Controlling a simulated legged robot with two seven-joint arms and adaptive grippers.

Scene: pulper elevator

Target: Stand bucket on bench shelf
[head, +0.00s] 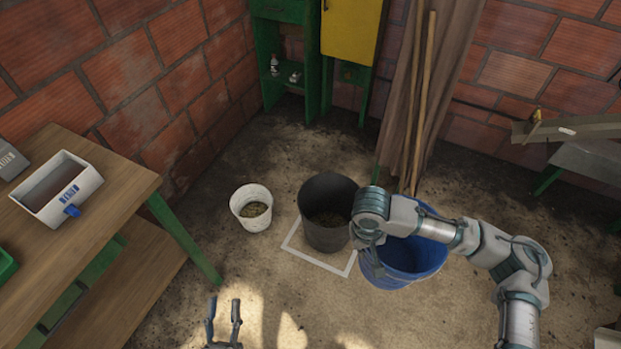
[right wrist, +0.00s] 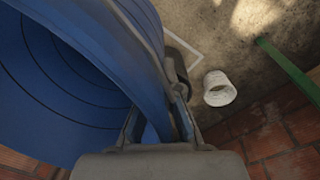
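The blue bucket (head: 420,262) is at the right of the dark bucket in the head view; its wall fills the left of the right wrist view (right wrist: 60,90). My right gripper (head: 368,240) is at its rim, and in the right wrist view its fingers (right wrist: 160,125) close on the wall from both sides. I cannot tell whether the bucket is off the floor. My left gripper (head: 223,308) is empty, fingers apart, at the bottom of the head view. The wooden bench (head: 120,165) stands at the left, with a lower shelf (head: 150,285) under its top.
A black bucket (head: 325,236) stands in a white floor outline (head: 318,262). A small white bucket (head: 250,222) stands left of it. A white tray (head: 88,190) sits on the bench top. A green bench leg (head: 195,255) borders the shelf. Floor before the bench is clear.

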